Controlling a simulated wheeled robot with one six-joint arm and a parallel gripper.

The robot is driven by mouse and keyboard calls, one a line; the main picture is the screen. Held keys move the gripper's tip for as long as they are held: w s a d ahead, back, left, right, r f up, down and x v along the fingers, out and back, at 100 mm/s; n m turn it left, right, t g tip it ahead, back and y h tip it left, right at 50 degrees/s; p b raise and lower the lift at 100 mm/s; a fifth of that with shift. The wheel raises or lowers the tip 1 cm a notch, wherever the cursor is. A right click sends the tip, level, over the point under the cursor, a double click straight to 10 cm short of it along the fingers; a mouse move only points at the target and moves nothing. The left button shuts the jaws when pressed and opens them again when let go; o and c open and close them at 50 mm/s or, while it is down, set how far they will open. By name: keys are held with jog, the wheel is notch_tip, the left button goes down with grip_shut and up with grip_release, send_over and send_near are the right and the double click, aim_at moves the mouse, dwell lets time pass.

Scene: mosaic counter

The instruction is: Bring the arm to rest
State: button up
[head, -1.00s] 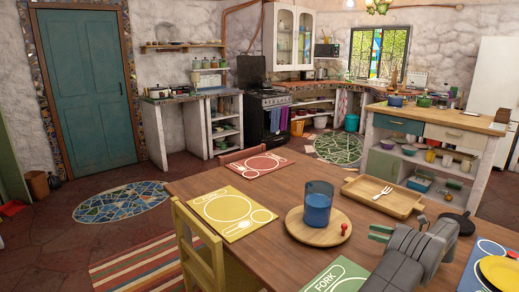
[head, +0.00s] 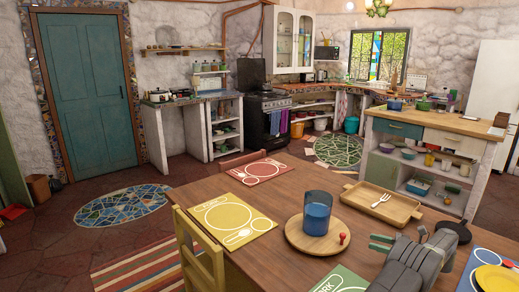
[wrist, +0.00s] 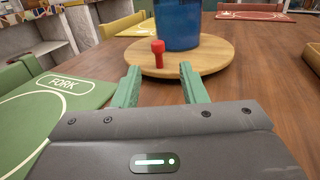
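My gripper (head: 381,243) hangs low over the wooden dining table (head: 270,187), at the front right of the head view. In the wrist view its two green fingers (wrist: 160,82) stand apart with nothing held between them. Ahead of them is a round wooden board (wrist: 213,62) bearing a blue cup (wrist: 178,22) and a small red peg-like piece (wrist: 157,53). The fingers look short of the board; the exact gap is hard to tell. In the head view the cup (head: 317,214) and red piece (head: 343,238) are left of my gripper.
A wooden tray with a fork (head: 381,199) lies behind my gripper, with a dark pan (head: 455,230) to its right. Bare tabletop shows between the mats.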

aim_at(344, 236)
jog(key=shift+s+d+r+p, duration=0.2)
jog(key=shift+s+d+p, duration=0.3)
jog(key=shift+p, duration=3.2)
jog(key=shift+f, duration=0.3)
jog(key=shift+w+f+b, duration=0.1)
jog(key=shift+f+b, duration=0.1)
jog(key=shift+b, duration=0.7)
jog(key=shift+w+a+b, duration=0.1)
jog(key=shift+w+b, duration=0.05)
jog(key=shift+b, duration=0.75)
jog(key=b, duration=0.3)
jog(key=shift+w+a, duration=0.2)
jog(key=a+b, duration=0.1)
jog(key=b, duration=0.6)
jog(key=shift+w+a+b, duration=0.15)
jog(key=shift+a+b, duration=0.15)
jog(key=shift+a, duration=0.05)
jog(key=x, duration=1.1)
jog(key=shift+a+r+p, duration=0.2)
jog(key=shift+r+p, duration=0.1)
jog(key=shift+p, duration=0.1)
jog(key=shift+s+m+t, duration=0.3)
jog(key=shift+t, duration=0.1)
jog(key=shift+a+h, duration=0.2)
jog(key=shift+h, duration=0.1)
